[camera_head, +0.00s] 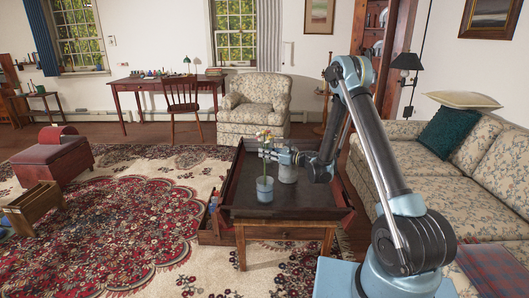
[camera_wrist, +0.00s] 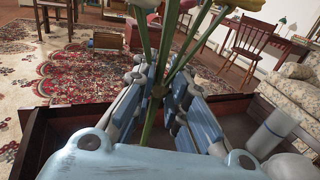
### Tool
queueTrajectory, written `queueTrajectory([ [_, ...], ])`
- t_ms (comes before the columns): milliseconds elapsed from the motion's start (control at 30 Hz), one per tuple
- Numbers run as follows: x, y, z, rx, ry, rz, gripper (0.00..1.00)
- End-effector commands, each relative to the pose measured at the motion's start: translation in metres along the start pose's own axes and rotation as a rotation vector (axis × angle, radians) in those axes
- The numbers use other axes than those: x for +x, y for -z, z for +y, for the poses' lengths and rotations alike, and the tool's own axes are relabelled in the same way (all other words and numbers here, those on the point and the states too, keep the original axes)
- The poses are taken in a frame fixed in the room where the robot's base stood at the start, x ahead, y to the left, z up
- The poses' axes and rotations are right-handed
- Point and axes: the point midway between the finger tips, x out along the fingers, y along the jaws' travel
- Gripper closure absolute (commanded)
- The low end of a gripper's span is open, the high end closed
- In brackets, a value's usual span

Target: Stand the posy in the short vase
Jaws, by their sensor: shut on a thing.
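The posy (camera_head: 264,137) is upright, with pale flowers and thin green stems. Its stems (camera_wrist: 149,122) pass between the fingers of my gripper (camera_wrist: 160,88) in the wrist view, and the fingers are shut on them. In the head view my gripper (camera_head: 272,154) reaches in from the right above the dark table. A short blue-grey vase (camera_head: 264,191) stands on the table directly below the posy in the picture. The stems run down to its mouth, but I cannot tell whether their ends are inside. The wrist view does not clearly show this vase.
A second grey vessel (camera_head: 288,172) stands close behind, to the right. A pale cylinder (camera_wrist: 270,131) shows at the right of the wrist view. The dark table (camera_head: 310,212) has raised edges and bare room at right. A sofa (camera_head: 440,178) is beyond it at right.

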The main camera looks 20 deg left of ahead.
Motion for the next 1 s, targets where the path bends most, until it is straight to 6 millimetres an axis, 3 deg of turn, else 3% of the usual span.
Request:
queueTrajectory([
  [1000,-0.001,0.056,-0.001,0.0,0.001,0.001,1.0],
])
